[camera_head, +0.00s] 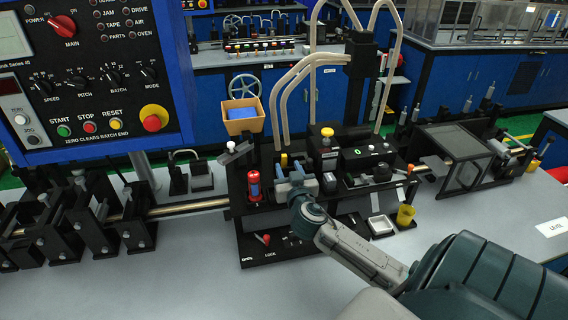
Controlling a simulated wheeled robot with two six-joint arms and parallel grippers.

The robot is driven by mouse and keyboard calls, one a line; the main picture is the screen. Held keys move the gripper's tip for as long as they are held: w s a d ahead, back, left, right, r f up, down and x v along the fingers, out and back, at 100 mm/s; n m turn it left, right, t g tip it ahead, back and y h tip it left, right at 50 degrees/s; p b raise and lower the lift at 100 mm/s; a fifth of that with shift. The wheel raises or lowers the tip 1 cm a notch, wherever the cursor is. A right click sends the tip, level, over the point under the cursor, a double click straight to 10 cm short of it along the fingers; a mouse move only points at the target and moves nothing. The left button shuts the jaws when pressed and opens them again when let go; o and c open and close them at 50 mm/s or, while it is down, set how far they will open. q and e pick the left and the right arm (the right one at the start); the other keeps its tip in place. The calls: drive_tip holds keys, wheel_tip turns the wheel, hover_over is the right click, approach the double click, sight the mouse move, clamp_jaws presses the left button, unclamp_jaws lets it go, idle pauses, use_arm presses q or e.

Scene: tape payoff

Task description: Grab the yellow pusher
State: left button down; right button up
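My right gripper (290,174) reaches in from the lower right over the black fixture (245,225) in the middle of the bench. Its two blue-grey fingers stand apart, with no held object visible between them. A small upright yellow piece (284,159) shows just beyond the fingertips; it may be the yellow pusher, and its lower part is hidden. A yellow knob (327,131) sits on a black block further back right. I cannot tell for sure which is the pusher. My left gripper is not in view.
A red cylinder (254,186) stands close left of the gripper. Pale hoses (285,95) arch behind. A control panel (90,75) fills the upper left.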

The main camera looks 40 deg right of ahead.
sight(285, 158)
drive_tip(key=p+x, duration=0.1)
drive_tip(key=x, duration=0.2)
drive_tip(key=shift+w+d+r, duration=0.1)
drive_tip(key=shift+d, duration=0.05)
clamp_jaws()
